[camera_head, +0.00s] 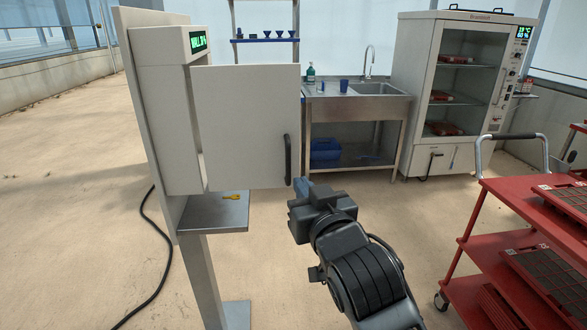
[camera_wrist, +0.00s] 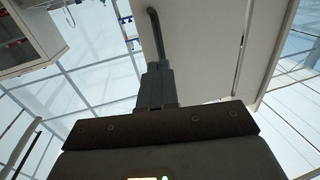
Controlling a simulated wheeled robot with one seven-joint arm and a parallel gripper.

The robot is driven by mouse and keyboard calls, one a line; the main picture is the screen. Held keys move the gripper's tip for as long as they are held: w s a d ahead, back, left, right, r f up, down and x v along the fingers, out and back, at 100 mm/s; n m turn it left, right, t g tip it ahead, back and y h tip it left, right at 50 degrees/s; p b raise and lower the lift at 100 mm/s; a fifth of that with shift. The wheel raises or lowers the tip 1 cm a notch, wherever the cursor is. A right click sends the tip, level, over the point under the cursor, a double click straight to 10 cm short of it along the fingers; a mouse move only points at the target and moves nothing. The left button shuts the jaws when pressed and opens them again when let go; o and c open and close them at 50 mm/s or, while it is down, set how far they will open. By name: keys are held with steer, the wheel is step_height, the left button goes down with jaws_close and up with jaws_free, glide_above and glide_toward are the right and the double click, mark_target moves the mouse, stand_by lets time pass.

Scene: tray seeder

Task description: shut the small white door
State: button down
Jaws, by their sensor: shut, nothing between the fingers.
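The small white door (camera_head: 243,125) belongs to a white box (camera_head: 163,105) on a post at the left. The door stands ajar, with a gap on its left side showing the box behind it. Its dark upright handle (camera_head: 287,160) is near the right edge. My gripper (camera_head: 303,184) is shut and empty, its fingertips just below and right of the handle. In the wrist view, the fingers (camera_wrist: 155,82) point at the door (camera_wrist: 210,45) and lie close to the handle's end (camera_wrist: 155,25). I cannot tell whether they touch it.
A metal shelf (camera_head: 215,213) with a yellow item sits under the box. A black cable (camera_head: 165,255) lies on the floor. A sink bench (camera_head: 355,103) and a glass-door cabinet (camera_head: 455,90) stand behind. A red cart (camera_head: 510,230) is at the right.

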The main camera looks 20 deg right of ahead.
mark_target(289, 168)
steer(key=w, duration=0.2)
steer(key=w+p, duration=0.1)
steer(key=w, duration=0.2)
steer(key=shift+w+d+f, duration=0.1)
steer(key=shift+w+d, duration=0.2)
steer(key=shift+w, duration=0.1)
